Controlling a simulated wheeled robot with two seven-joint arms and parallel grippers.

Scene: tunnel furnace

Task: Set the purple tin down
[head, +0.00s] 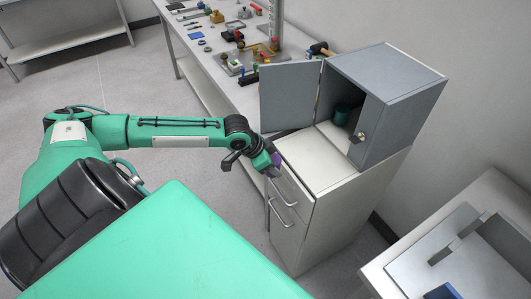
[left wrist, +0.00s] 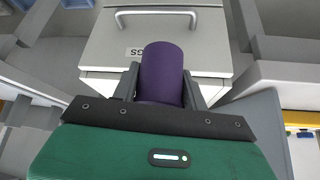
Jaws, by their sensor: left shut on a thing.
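The purple tin (left wrist: 161,72) is between the two fingers of my left gripper (left wrist: 161,88) in the left wrist view. The gripper is shut on it. In the head view a small part of the purple tin (head: 276,159) shows at the end of my left gripper (head: 268,165), beside the top front edge of the white drawer cabinet (head: 310,225). I cannot tell whether the tin touches anything besides the fingers. My right gripper is in neither view.
A grey box cabinet (head: 400,85) stands on the drawer cabinet, its door (head: 289,95) swung open to the left. A long workbench (head: 222,75) with several tools runs behind. Another table (head: 480,190) is at right.

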